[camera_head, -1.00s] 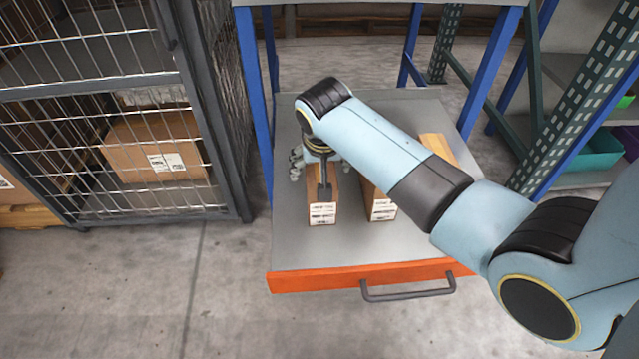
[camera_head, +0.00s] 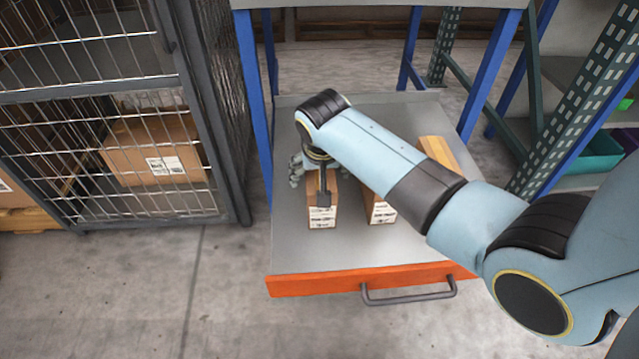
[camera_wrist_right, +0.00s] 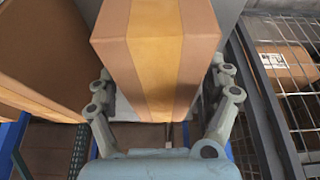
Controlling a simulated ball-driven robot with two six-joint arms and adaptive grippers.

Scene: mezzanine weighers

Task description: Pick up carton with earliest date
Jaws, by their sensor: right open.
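Cartons with white printed labels stand on a grey drawer shelf; the print is too small to read. The left carton (camera_head: 321,214) is under my right gripper (camera_head: 313,172), and part of it is hidden by the wrist. In the right wrist view this carton (camera_wrist_right: 156,60) shows a tape strip and lies between the open fingers (camera_wrist_right: 160,105). The second carton (camera_head: 381,210) stands to its right, partly behind my arm; a carton side (camera_wrist_right: 40,60) shows at the left of the wrist view. Another carton top (camera_head: 438,150) shows beyond my arm. My left gripper is not in view.
The shelf (camera_head: 350,247) has an orange front edge (camera_head: 330,282) with a grey handle (camera_head: 408,293). Blue posts (camera_head: 257,110) rise around it. A wire cage (camera_head: 110,120) with a boxed carton (camera_head: 155,150) stands at the left. A teal bin (camera_head: 597,152) sits in the right rack.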

